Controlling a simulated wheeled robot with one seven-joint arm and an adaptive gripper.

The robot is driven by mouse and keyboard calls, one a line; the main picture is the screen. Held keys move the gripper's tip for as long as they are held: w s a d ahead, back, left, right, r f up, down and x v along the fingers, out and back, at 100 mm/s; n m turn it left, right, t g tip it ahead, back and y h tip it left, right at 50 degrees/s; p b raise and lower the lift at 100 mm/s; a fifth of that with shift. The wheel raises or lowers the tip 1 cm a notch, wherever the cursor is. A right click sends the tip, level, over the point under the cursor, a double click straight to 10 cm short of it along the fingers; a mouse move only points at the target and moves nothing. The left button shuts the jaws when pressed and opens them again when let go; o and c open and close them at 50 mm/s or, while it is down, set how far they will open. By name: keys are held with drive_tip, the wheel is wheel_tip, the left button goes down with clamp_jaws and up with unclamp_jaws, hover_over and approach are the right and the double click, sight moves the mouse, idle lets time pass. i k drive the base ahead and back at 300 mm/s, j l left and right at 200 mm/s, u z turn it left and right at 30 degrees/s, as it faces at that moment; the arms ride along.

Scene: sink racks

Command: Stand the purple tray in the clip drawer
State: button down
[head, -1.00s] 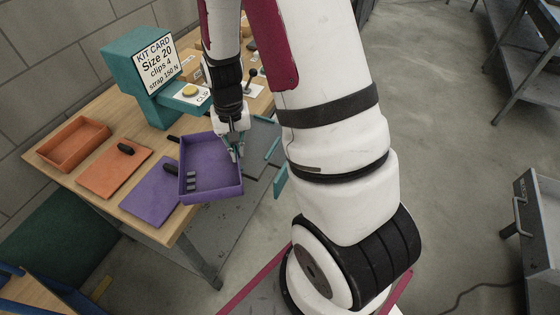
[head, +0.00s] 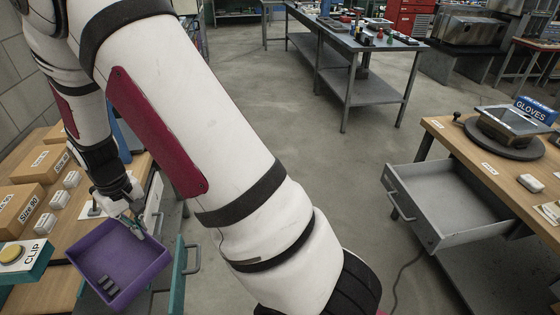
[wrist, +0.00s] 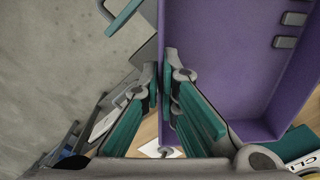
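The purple tray (head: 112,260) is a shallow open box with several small dark pieces inside; it hangs in my gripper at the lower left of the head view. My gripper (head: 135,226) is shut on the tray's far right wall. In the wrist view the teal fingers (wrist: 160,90) stand on either side of the purple wall (wrist: 166,40). A teal drawer front (head: 180,268) with a grey handle shows just right of the tray, and the tray hides what lies behind it.
A grey drawer (head: 445,205) stands open at the right bench. A grey table (head: 355,45) is at the back. The floor between is clear.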

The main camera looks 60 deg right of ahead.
sight(432, 205)
drive_tip(key=k+z, duration=0.1)
drive_tip(key=z, duration=2.15)
